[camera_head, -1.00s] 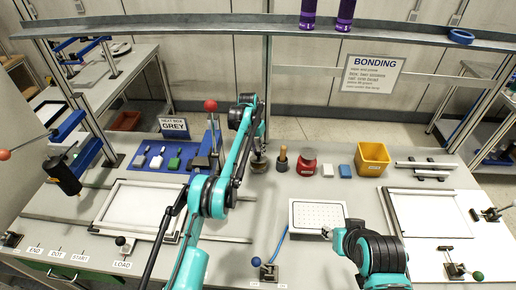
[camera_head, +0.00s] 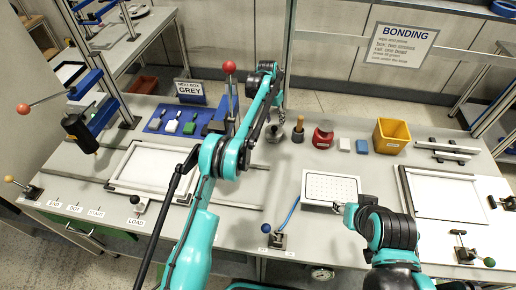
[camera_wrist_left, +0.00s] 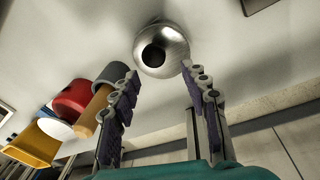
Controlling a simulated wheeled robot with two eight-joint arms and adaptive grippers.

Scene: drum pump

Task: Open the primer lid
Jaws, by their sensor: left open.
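A shiny round metal pot (camera_wrist_left: 162,48) with a dark round spot at its centre lies ahead of my left gripper's fingers in the left wrist view. It looks like the primer with its lid, but no label shows. In the head view the metal pot (camera_head: 274,133) stands beside a wooden-handled tool (camera_head: 298,130), partly hidden by my left arm. My left gripper (camera_wrist_left: 165,98) is open and empty, its fingers spread on either side below the pot in the picture. My right gripper (camera_head: 340,208) is by the white perforated tray (camera_head: 331,176); its jaws are too small to read.
A red pot (camera_head: 323,135), white and blue blocks and a yellow bin (camera_head: 390,136) stand right of the wooden-handled tool. A red-knobbed lever (camera_head: 230,68) rises left of my left arm. A blue tool mat (camera_head: 178,122) lies left. Bench front centre holds a blue-knobbed lever (camera_head: 276,238).

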